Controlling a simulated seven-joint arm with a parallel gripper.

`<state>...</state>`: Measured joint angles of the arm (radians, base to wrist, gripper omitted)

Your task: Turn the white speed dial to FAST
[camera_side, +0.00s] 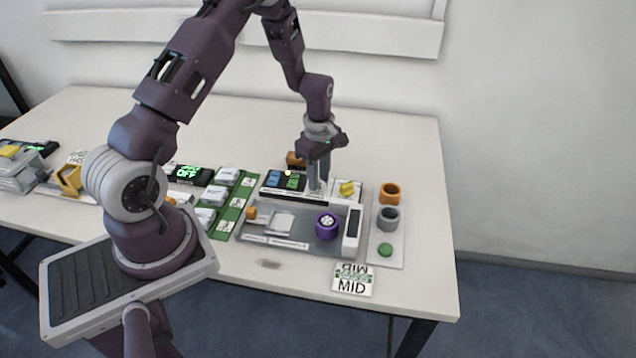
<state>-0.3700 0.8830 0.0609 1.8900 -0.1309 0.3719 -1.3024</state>
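My gripper (318,188) points straight down over the back of the control panel (270,238). Its fingertips are low, between the block with blue and green buttons (285,181) and a white part with a yellow piece (347,188). The two fingers look close together, and whether they hold anything is too small to tell. I cannot clearly make out the white speed dial; it may be hidden at the fingertips. A card reading MID (352,280) lies at the table's front edge, and FAST is not legible anywhere.
White blocks on a green strip (232,205) stand left.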

